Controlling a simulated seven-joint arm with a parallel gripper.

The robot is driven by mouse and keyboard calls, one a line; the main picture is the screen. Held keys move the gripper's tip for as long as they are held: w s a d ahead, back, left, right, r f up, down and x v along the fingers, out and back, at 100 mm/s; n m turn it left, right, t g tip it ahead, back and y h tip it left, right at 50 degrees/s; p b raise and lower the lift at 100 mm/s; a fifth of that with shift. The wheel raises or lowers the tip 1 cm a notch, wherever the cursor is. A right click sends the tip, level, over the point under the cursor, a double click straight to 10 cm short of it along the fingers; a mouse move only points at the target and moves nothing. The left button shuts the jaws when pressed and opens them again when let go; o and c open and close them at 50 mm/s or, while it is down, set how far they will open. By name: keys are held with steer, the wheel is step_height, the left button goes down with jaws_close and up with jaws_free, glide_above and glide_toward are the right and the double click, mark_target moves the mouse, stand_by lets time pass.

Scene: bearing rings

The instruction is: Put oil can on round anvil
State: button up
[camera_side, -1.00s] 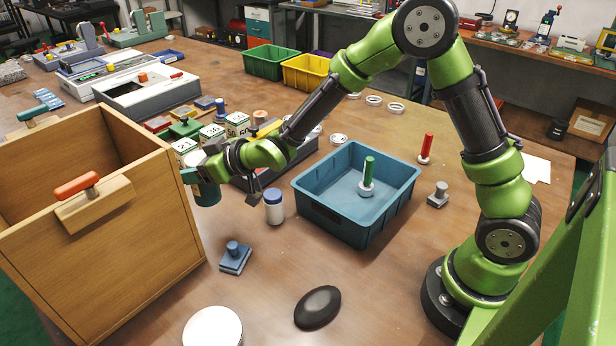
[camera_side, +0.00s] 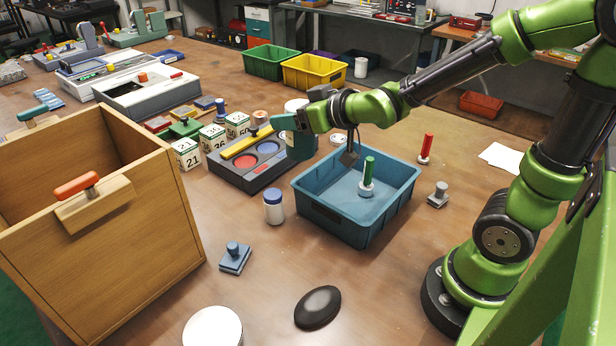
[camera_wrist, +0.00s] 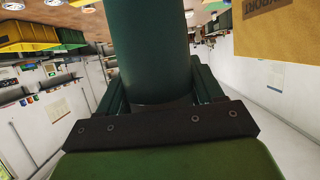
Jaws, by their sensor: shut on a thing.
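My gripper (camera_side: 296,122) is shut on a dark green cylinder, which I take as the oil can (camera_side: 301,146). It is held in the air near the back-left corner of the blue bin, partly hidden by the gripper. In the wrist view the dark green can (camera_wrist: 152,50) stands between the fingers (camera_wrist: 155,95); its end is out of frame. I cannot tell for sure which thing is the round anvil. A black rounded disc (camera_side: 317,307) and a white round disc (camera_side: 213,329) lie at the front of the table.
The blue bin (camera_side: 340,226) holds a green-handled stamp (camera_side: 369,175). A wooden box (camera_side: 110,255) stands left. A white jar with blue lid (camera_side: 274,208), a blue stamp (camera_side: 235,259) and a dark tray (camera_side: 252,170) are nearby. The front middle of the table is mostly clear.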

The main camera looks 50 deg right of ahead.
steer(key=a+f+n+g+y, duration=0.3)
steer(key=a+n+y, duration=0.5)
steer(key=a, duration=1.1)
steer(key=s+a+f+n+g+y, duration=0.2)
steer(key=s+a+n+g+y, duration=0.15)
steer(key=a, duration=0.45)
steer(key=s+a+f+n+g+y, duration=0.1)
steer(key=s+a+n+g+y, duration=0.1)
steer(key=s+a+n+g, duration=0.4)
steer(key=shift+m+t, duration=0.25)
steer(key=shift+m, duration=0.3)
steer(key=f, duration=0.2)
steer(key=a+f, duration=0.1)
steer(key=f, duration=0.5)
steer(key=shift+a+f, duration=0.15)
steer(key=shift+a, duration=0.15)
steer(key=shift+f, duration=0.1)
steer(key=o, duration=1.2)
steer(key=shift+o, duration=0.2)
